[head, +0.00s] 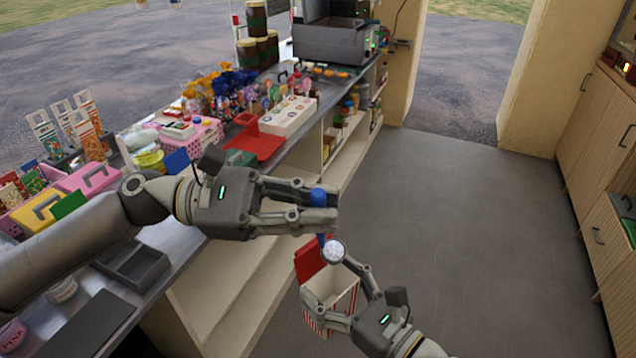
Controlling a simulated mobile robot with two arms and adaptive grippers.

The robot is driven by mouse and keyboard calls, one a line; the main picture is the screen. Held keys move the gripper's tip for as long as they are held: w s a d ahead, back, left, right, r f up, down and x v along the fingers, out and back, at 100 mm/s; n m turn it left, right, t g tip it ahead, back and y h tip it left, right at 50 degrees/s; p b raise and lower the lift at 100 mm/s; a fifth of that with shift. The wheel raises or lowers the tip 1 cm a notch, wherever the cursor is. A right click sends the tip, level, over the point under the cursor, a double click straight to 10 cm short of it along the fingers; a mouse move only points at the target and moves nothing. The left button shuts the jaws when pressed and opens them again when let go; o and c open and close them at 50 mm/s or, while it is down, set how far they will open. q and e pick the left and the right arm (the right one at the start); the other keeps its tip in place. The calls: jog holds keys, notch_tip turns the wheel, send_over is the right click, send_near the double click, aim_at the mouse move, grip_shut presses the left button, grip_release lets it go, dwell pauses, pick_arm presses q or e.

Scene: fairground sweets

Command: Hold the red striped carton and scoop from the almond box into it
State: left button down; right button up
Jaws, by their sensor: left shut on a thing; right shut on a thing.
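My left gripper (324,210) is shut on the blue handle of a scoop (318,196), which points down. Whitish, bluish pieces (335,250) show at the scoop's lower end, just above the carton's opening. My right gripper (330,284) is shut around the red and white striped carton (343,301), below the scoop and off the counter. The carton is tilted, and a plain red panel (309,259) stands at its back edge. The part of its inside that shows is pale; its bottom is hidden. I cannot tell which box is the almond box.
The counter (185,240) holds a pink-lidded box (88,177), a yellow-lidded box (44,207), a dark grey tray (133,264), a red tray (262,145) and a white holder with lollipops (287,117). The grey floor (450,210) at right is clear.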

pick_arm(q)
jog(key=s+a+f+m, duration=0.1)
jog(key=s+f+m, duration=0.7)
jog(key=m, duration=0.1)
jog(key=shift+s+a+f+m, duration=0.25)
jog(key=shift+s+m, duration=0.05)
jog(key=shift+s, duration=0.1)
dwell(0.6)
jog(key=w+d+r+n, duration=0.2)
jog(key=w+r+n, duration=0.8)
jog(key=w+n, duration=0.3)
jog(key=shift+w+n, duration=0.2)
jog(key=shift+n, duration=0.4)
jog(key=shift+d, duration=0.1)
